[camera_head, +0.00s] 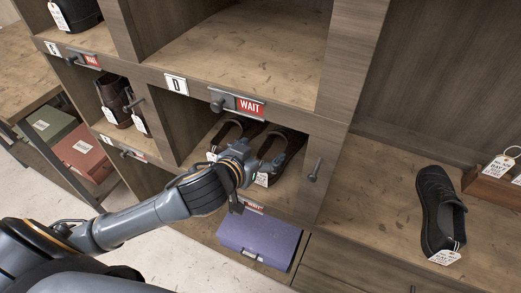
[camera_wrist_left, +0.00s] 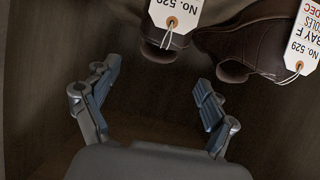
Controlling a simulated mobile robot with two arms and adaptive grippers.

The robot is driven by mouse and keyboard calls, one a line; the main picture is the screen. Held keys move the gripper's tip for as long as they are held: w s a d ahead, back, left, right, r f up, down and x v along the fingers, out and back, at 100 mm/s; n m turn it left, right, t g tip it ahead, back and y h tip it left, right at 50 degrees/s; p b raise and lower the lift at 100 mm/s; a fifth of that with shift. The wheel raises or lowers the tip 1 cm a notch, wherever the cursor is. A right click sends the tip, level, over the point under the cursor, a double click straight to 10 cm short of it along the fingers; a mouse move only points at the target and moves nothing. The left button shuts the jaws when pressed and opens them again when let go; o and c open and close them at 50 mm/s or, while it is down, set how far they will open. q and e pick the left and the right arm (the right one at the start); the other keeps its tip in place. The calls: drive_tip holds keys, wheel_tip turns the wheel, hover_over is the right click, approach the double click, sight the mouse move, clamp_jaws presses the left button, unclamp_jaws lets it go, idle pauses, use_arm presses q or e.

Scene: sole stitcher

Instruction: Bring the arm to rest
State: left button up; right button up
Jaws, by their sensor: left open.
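My left arm comes in from the left in the head view, and its gripper (camera_head: 250,160) is at the front of a cubby below the D plate. In the left wrist view the gripper (camera_wrist_left: 150,95) has its two fingers wide apart with nothing between them. A pair of dark brown shoes (camera_head: 286,150) stands in that cubby, partly hidden by the gripper. The wrist view shows the shoes (camera_wrist_left: 250,40) beyond the fingertips, with white tags marked No. 529. My right gripper is not in view.
A single dark shoe (camera_head: 438,212) with a tag lies on the bench at right. A purple box (camera_head: 258,240) sits below the cubby. Green (camera_head: 48,124) and red (camera_head: 82,152) boxes are at left.

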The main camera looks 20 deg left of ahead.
use_arm(q)
drive_tip(key=s+f+g, duration=0.2)
drive_tip(key=s+f, duration=0.2)
drive_tip(key=s+f+g+y, duration=0.1)
drive_tip(key=s+f+g, duration=0.1)
drive_tip(key=s+f, duration=0.2)
drive_tip(key=shift+s+a+f, duration=0.2)
drive_tip(key=shift+s+f, duration=0.1)
drive_tip(key=shift+f, duration=0.1)
drive_tip(key=s+a+f+g, duration=0.1)
drive_tip(key=s+f+g, duration=0.55)
drive_tip(key=s, duration=0.75)
wheel_tip(320, 180, down, 24)
drive_tip(key=m+p, duration=0.1)
drive_tip(key=p, duration=0.1)
drive_tip(key=s+a+f+g+p, duration=0.1)
drive_tip(key=s+a+f, duration=0.2)
drive_tip(key=s+f, duration=1.2)
drive_tip(key=s, duration=0.2)
drive_tip(key=shift+s+f, duration=0.25)
drive_tip(key=shift+s, duration=0.05)
